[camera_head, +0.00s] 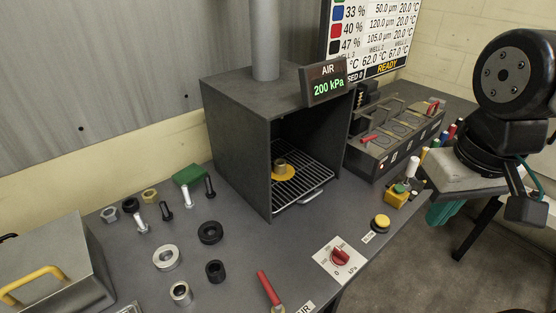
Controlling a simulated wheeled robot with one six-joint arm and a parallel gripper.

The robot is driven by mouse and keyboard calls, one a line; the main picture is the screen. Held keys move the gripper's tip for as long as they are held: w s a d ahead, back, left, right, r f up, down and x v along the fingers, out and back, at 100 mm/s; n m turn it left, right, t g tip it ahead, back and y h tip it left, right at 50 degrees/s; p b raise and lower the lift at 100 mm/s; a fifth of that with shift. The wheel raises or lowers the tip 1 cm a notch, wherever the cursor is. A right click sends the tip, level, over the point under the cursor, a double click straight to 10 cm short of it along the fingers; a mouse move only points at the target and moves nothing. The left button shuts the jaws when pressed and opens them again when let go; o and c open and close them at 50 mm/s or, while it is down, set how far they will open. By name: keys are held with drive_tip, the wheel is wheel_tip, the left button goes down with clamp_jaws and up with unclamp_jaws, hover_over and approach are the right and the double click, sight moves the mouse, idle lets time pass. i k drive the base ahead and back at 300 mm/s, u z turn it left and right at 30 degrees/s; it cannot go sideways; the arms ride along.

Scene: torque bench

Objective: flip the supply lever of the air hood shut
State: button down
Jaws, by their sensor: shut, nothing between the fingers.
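The air hood (235,120) is a dark grey box, open at the front, with a pipe rising from its top. Its display (328,86) reads AIR, 200 kPa. Inside, a yellow disc (283,172) with a small metal piece on it sits on a wire rack (302,187). A lever with a red handle (267,287) stands at the bench's front edge, beside a partly cut-off label reading AIR (304,308). The handle slants up and left in the picture; its lower end is near the frame's edge. My gripper's fingers are not visible; only parts of my arm show at right.
A red pressure knob (340,257) on a white plate and a yellow button (381,222) lie right of the lever. Loose rings, nuts and bolts lie to its left, including a metal ring (181,292). A grey case (58,265) with a yellow handle stands far left.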

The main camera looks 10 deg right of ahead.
sight(269, 288)
drive_tip(key=z, duration=0.2)
drive_tip(key=k, duration=0.45)
drive_tip(key=z, duration=0.55)
drive_tip(key=k, duration=0.9)
drive_tip(key=u, duration=0.05)
drive_tip(key=i, duration=0.45)
drive_tip(key=u, duration=0.9)
drive_tip(key=i, duration=0.4)
drive_tip(key=u, duration=0.3)
